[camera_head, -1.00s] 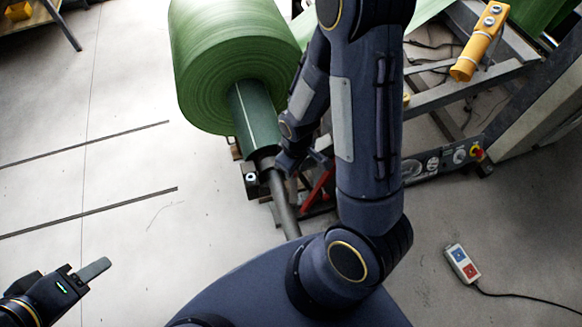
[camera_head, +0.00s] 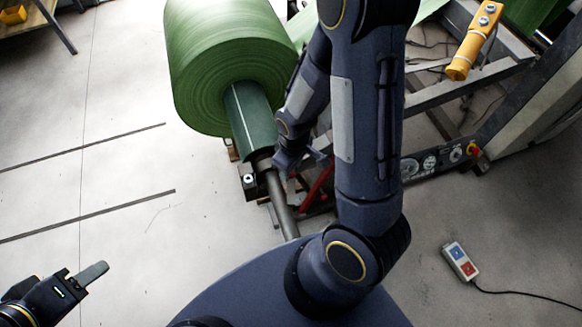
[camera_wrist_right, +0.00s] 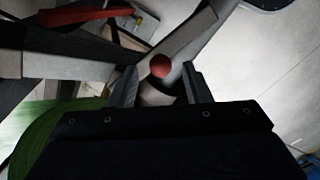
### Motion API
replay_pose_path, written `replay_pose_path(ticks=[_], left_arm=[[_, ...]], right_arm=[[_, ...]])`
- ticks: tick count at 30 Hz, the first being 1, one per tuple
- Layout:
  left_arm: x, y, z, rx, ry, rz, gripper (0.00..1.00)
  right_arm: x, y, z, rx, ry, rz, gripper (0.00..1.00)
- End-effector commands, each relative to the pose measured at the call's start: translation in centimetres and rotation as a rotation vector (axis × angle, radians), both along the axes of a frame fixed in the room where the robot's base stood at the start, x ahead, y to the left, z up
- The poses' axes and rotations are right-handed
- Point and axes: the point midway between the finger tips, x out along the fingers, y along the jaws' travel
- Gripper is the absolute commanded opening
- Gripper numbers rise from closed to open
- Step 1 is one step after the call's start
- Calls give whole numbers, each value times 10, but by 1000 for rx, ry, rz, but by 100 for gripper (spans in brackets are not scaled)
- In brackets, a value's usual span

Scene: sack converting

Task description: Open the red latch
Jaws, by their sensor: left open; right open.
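A red bar (camera_head: 317,187), which looks like the latch, shows partly behind my right arm, beside the shaft of the green roll (camera_head: 235,65). In the right wrist view a red handle (camera_wrist_right: 85,14) lies at the upper left, and a round red knob (camera_wrist_right: 160,66) sits on a grey metal arm. My right gripper (camera_wrist_right: 162,88) is open, with one finger on each side of the knob's grey part; I cannot tell whether they touch it. My left gripper (camera_head: 92,274) is open and empty, low at the left, far from the latch.
A grey shaft (camera_head: 282,205) sticks out of the roll's core. A yellow pendant (camera_head: 473,41) hangs on the frame at the upper right. A control box (camera_head: 461,262) with a cable lies on the floor at the right.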

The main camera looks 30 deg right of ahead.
Motion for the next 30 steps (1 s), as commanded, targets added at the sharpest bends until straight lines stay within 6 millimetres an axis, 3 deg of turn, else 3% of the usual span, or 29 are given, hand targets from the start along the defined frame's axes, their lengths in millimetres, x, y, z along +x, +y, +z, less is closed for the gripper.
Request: replay_pose_path(ticks=[6,12,30], left_arm=[[0,0,12,0,0,0,46],[0,0,17,0,0,0,46],[0,0,17,0,0,0,46]], right_arm=[[0,-2,42,1,-6,0,44],[-1,-3,64,1,-3,0,44],[-2,-3,67,0,0,-1,44]])
